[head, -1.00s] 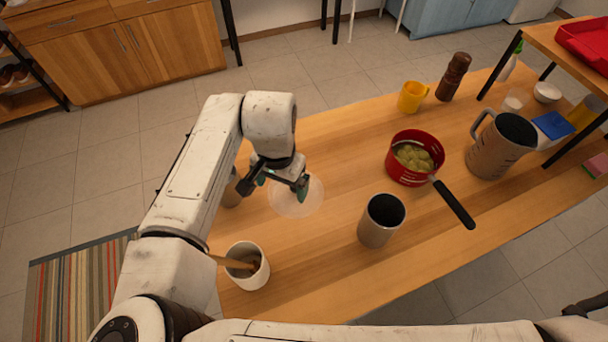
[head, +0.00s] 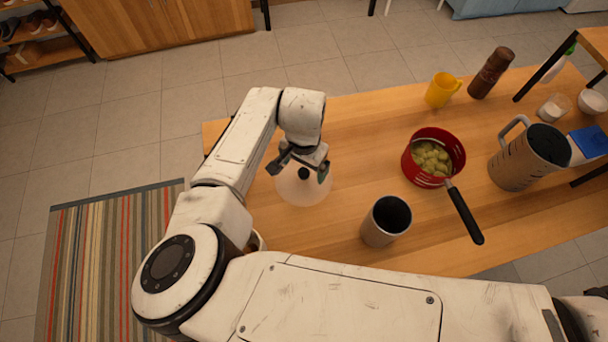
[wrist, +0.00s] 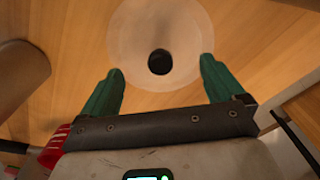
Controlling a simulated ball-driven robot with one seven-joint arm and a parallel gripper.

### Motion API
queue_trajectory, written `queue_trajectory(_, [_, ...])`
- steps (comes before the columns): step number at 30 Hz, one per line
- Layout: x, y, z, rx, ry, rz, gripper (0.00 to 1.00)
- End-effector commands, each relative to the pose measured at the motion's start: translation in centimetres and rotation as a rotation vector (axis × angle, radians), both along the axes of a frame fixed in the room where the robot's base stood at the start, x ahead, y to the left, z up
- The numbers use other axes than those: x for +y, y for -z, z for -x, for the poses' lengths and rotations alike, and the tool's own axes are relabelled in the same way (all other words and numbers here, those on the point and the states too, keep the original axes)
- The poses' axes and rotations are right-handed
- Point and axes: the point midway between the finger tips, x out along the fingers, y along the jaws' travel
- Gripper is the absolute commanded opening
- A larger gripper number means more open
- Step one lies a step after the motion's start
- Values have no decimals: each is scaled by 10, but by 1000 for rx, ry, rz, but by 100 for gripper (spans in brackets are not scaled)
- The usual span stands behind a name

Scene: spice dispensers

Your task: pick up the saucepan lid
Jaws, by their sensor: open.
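The saucepan lid (head: 303,190) is a pale, see-through disc with a dark round knob, lying on the wooden table in the head view. In the wrist view the lid (wrist: 160,25) is at the top centre, and its black knob (wrist: 160,62) shows ahead of and between my fingertips. My gripper (head: 301,166) is over the lid in the head view. In the wrist view my gripper (wrist: 158,72) has its green fingers spread wide with nothing between them. I cannot tell the exact height above the knob.
The red saucepan (head: 410,160) with yellowish food stands to the right, its black handle pointing forward. A grey cup (head: 378,232) stands on the table at front right of the lid. A yellow mug (head: 438,92), a brown grinder (head: 490,75) and a large jug (head: 518,165) are farther off.

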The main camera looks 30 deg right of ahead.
Motion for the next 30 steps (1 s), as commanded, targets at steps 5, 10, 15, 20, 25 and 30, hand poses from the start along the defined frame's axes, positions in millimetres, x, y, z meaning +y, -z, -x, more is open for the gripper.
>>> queue_trajectory(5, [0, 25, -1, 2, 0, -2, 95])
queue_trajectory(10, [0, 35, -1, 0, -1, -1, 95])
queue_trajectory(15, [0, 35, -1, 0, -1, -1, 95])
queue_trajectory(20, [0, 35, -1, 0, -1, -1, 82])
queue_trajectory(25, [0, 35, -1, 0, -1, -1, 65])
queue_trajectory(30, [0, 35, -1, 1, 0, -2, 49])
